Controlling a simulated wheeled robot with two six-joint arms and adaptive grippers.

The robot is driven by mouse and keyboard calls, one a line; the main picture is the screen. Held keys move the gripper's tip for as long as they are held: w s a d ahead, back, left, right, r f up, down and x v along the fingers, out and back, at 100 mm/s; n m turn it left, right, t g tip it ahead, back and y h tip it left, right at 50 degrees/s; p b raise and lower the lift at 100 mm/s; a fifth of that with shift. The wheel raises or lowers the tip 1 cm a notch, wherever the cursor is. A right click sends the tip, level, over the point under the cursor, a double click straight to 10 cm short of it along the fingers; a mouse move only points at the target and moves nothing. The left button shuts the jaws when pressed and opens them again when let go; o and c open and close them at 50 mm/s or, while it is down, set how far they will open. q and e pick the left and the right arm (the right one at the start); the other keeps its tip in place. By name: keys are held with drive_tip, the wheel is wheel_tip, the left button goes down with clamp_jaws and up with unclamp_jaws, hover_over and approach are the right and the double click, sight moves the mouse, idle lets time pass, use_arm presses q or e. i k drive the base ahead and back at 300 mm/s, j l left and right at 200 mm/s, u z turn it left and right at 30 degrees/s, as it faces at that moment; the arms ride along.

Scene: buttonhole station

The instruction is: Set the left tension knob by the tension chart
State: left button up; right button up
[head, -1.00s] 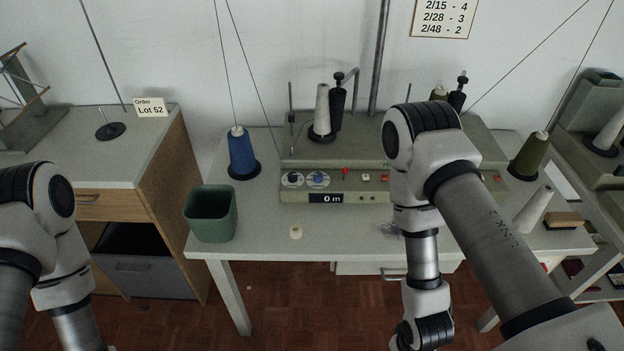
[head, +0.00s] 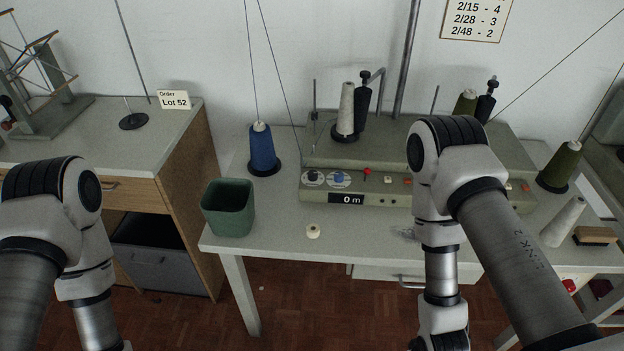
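The tension chart (head: 477,19) on the wall reads 2/15 - 4, 2/28 - 3, 2/48 - 2. On the front of the green-grey winding machine (head: 420,155), two knobs sit on pale round dials at the left end: a dark knob (head: 312,176) and, right of it, a blue knob (head: 339,178). Their settings are too small to read. A display (head: 346,199) below them shows 0 m. My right arm hides part of the machine's right half. Both arms hang down in front of the table, and both grippers are below the picture.
A green bin (head: 228,210) and a small pale ring-shaped piece (head: 313,231) are on the table's front left. A blue cone (head: 262,150) stands behind the bin. A card reading Order Lot 52 (head: 174,100) stands on the left cabinet.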

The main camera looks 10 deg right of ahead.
sight(312, 174)
drive_tip(key=i+j+z, duration=0.1)
drive_tip(key=i+z, duration=0.35)
drive_tip(key=i+j+z, duration=0.25)
drive_tip(key=z, duration=0.2)
